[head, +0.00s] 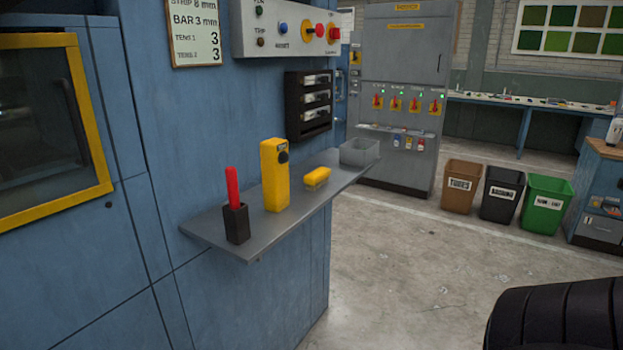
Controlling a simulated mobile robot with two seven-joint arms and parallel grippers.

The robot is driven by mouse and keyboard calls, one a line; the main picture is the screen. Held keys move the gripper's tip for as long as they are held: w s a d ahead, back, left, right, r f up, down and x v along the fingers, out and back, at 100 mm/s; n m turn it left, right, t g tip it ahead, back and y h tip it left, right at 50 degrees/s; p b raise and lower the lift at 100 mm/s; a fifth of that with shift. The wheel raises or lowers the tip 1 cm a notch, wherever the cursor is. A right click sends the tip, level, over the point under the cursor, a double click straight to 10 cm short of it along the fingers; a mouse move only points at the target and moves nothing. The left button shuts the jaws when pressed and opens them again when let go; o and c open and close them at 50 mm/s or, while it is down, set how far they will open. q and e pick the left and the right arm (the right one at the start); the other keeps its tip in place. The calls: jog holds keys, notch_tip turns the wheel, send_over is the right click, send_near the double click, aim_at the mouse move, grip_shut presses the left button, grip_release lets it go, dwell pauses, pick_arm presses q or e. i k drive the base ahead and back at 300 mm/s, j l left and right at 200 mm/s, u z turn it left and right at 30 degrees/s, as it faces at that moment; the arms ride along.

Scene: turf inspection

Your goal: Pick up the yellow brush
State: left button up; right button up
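The yellow brush (317,178) is a small yellow block with paler bristles beneath. It lies on a narrow grey shelf (215,231) fixed to the blue machine wall. It sits to the right of a tall yellow device (275,176) with a dark round knob, with a small gap between them. Neither of my grippers shows in the head view. A dark ribbed shape, which may be part of my arm, fills the lower right corner.
The shelf also holds a red-handled tool (233,188) in a dark holder (236,223) and a grey open box (359,151). Brown (461,186), black (502,194) and green (546,204) bins stand at the back right. The concrete floor before the shelf is clear.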

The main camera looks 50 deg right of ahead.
aim_at(317, 179)
jog(key=z, duration=1.7)
jog(key=u, duration=1.95)
jog(key=z, duration=1.9)
jog(key=i+l, duration=0.1)
